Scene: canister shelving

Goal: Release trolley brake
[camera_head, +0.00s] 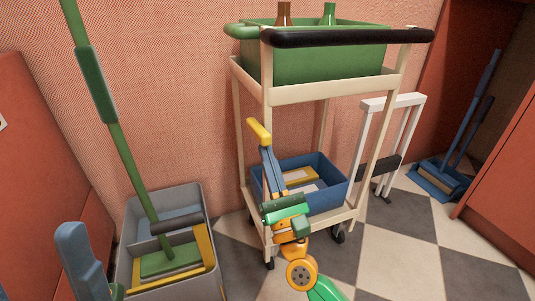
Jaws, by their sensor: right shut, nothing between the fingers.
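The cream trolley (310,92) stands in the middle against the wall, with a black push handle (345,37). A short yellow lever (258,131), apparently its brake lever, sits at the near left post, tilted with its upper end to the left. My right gripper (266,152) reaches up from below in front of the trolley. Its blue-grey fingers are shut and empty, with the tips at the lower end of the yellow lever; I cannot tell whether they touch. My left gripper (75,250) shows only partly at the bottom left, and its jaw opening is unclear.
A green crate (320,62) with bottles is on the trolley's top, a blue crate (328,195) below. A grey mop bucket (130,240) with a green mop stands left. A white folded frame (393,102) and blue dustpan (435,180) stand right. The checkered floor at lower right is clear.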

